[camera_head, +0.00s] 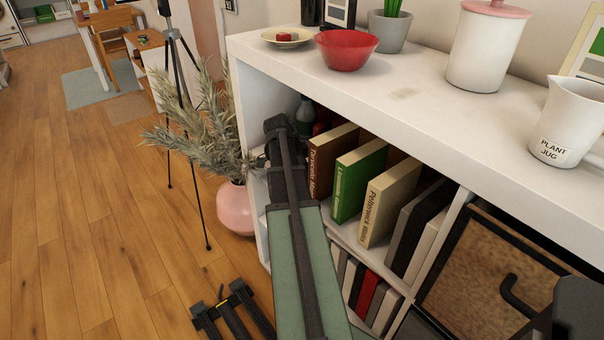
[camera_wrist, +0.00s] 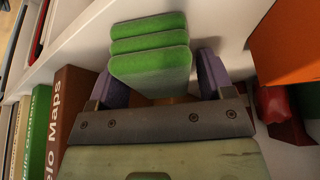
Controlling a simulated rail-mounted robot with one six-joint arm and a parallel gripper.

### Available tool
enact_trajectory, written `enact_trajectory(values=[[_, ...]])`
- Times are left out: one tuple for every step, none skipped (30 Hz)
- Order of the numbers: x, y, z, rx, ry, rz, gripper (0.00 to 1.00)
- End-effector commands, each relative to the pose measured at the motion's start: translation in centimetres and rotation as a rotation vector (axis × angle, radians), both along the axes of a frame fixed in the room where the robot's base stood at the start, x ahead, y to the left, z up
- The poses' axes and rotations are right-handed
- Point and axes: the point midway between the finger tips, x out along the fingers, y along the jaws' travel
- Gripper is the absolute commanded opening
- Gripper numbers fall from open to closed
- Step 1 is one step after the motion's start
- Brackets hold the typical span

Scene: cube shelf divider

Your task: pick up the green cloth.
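The green cloth (camera_wrist: 150,50) shows in the wrist view as a folded stack of several layers, on the shelf just ahead of my gripper (camera_wrist: 157,72). My gripper's two purple fingers stand apart, one at each side of the cloth. A narrow gap shows by the right finger; whether the left one touches cannot be told. In the head view my arm reaches into the upper left compartment of the white shelf unit (camera_head: 420,85). The gripper tips and the cloth are hidden there.
Books stand right of my arm, including a green book (camera_head: 360,180) and a brown book (camera_head: 331,158). In the wrist view an orange item (camera_wrist: 287,42) and a red item (camera_wrist: 273,104) are close on the right. A plant in a pink vase (camera_head: 237,208) stands left of the shelf.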

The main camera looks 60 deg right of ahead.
Motion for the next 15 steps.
enact_trajectory(values=[[0.00,-0.01,0.01,0.000,0.000,0.000,0.66],[0.00,-0.01,0.01,0.000,0.000,0.000,0.61],[0.00,-0.01,0.01,0.000,0.000,0.000,0.55],[0.00,-0.01,0.01,0.000,0.000,0.000,0.51],[0.00,-0.01,0.01,0.000,0.000,0.000,0.46],[0.00,-0.01,0.01,0.000,0.000,0.000,0.40],[0.00,-0.01,0.01,0.000,0.000,0.000,0.35],[0.00,-0.01,0.01,0.000,0.000,0.000,0.31],[0.00,-0.01,0.01,0.000,0.000,0.000,0.27],[0.00,-0.01,0.01,0.000,0.000,0.000,0.27],[0.00,-0.01,0.01,0.000,0.000,0.000,0.27],[0.00,-0.01,0.01,0.000,0.000,0.000,0.26],[0.00,-0.01,0.01,0.000,0.000,0.000,0.26],[0.00,-0.01,0.04,0.000,0.000,0.000,0.26],[0.00,-0.01,0.11,0.000,0.000,0.000,0.26]])
